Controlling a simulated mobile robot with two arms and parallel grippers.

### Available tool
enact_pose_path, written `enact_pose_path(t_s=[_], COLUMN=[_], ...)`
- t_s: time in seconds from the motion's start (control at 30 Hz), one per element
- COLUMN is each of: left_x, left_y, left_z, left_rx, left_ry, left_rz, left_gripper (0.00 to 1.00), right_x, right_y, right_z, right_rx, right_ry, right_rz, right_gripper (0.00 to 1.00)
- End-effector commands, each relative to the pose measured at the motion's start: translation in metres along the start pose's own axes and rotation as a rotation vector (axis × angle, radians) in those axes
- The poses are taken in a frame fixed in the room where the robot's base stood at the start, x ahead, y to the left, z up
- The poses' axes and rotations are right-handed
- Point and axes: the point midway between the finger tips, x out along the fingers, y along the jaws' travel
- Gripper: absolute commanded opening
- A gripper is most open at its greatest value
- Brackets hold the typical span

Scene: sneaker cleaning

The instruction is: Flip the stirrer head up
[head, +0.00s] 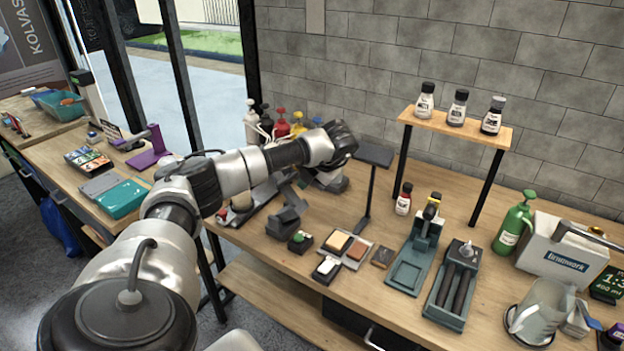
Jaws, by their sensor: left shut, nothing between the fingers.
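My left arm reaches in from the left over the long workbench. My left gripper (341,142) is at its far end, shut and empty, in front of the brick wall. A grey and silver device (331,181) stands on the bench just below the gripper and is partly hidden by it. It may be the stirrer, but I cannot make out its head or whether the gripper touches it. A dark grey angled device (285,218) stands nearer the bench's front edge, below the forearm. My right gripper is not in view.
A black stand (370,185) with a flat top rises right of the gripper. Several spray bottles (282,127) stand behind my arm. A raised wooden shelf (455,128) holds three small bottles. Trays (412,268), a green pump bottle (513,226) and a box (560,250) occupy the right.

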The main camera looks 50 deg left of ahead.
Motion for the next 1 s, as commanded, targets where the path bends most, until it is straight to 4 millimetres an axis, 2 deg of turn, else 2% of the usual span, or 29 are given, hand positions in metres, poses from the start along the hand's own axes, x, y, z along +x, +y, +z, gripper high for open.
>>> enact_pose_path(t_s=[0.27,0.7,1.0], left_x=[0.0,0.0,0.0], left_y=[0.0,0.0,0.0], left_z=[0.0,0.0,0.0], left_rx=[0.0,0.0,0.0], left_ry=[0.0,0.0,0.0], left_rz=[-0.001,-0.002,-0.002], left_gripper=[0.0,0.0,0.0], right_x=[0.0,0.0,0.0], right_y=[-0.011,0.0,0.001], right_z=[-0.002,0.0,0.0], right_rx=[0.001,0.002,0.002], right_ry=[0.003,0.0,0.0], right_rz=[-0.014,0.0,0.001], right_gripper=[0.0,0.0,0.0])
